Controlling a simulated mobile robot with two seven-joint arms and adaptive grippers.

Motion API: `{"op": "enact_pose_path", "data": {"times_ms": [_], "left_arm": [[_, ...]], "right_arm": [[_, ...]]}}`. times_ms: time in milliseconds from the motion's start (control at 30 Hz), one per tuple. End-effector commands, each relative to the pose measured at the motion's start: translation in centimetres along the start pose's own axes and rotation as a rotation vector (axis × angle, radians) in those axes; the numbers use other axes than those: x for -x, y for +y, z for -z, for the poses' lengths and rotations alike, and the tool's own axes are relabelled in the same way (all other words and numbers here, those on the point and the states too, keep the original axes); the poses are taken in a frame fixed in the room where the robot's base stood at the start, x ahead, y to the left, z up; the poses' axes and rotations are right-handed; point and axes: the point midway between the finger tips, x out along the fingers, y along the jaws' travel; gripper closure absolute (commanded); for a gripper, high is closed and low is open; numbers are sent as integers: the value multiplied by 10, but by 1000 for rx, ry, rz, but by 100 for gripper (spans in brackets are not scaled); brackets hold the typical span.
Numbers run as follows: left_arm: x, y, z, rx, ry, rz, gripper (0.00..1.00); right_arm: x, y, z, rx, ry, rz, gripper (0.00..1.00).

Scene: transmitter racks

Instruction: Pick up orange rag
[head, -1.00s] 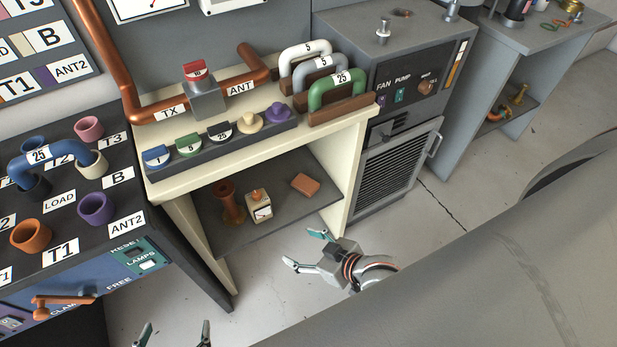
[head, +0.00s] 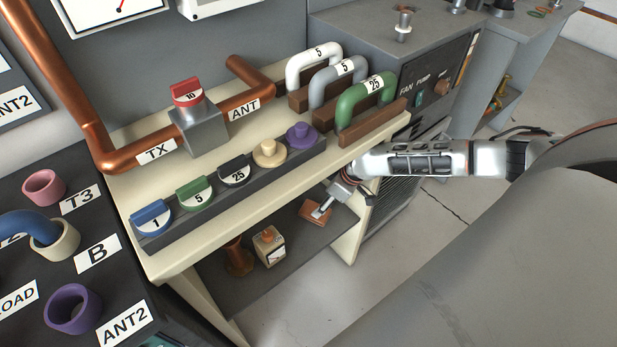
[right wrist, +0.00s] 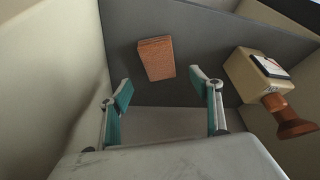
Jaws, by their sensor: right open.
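The orange rag (head: 309,219) is a small folded rectangle lying flat on the grey lower shelf of the cream bench, partly covered by my gripper in the head view. In the right wrist view the rag (right wrist: 156,59) lies beyond the fingertips, roughly between them. My right gripper (head: 324,208) reaches in under the bench top from the right; it also shows in the right wrist view (right wrist: 166,90), with its teal-padded fingers spread and nothing between them. My left gripper is out of view.
A cream meter box (head: 269,248) and a copper-coloured spool (head: 238,257) stand on the shelf (head: 290,275) left of the rag. The bench top (head: 215,225) overhangs it, with a bench side panel close at the right. Floor is free in front.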

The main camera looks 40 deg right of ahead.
Motion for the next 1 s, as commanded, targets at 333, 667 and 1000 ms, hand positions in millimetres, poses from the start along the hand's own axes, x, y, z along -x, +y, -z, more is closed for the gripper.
{"op": "enact_pose_path", "data": {"times_ms": [333,667,1000], "left_arm": [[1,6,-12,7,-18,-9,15],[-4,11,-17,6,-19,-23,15],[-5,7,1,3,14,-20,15]], "right_arm": [[-28,6,-4,-11,-12,-5,36],[-69,-1,-9,-11,-17,-1,36],[-76,2,-2,-8,-7,-7,36]]}}
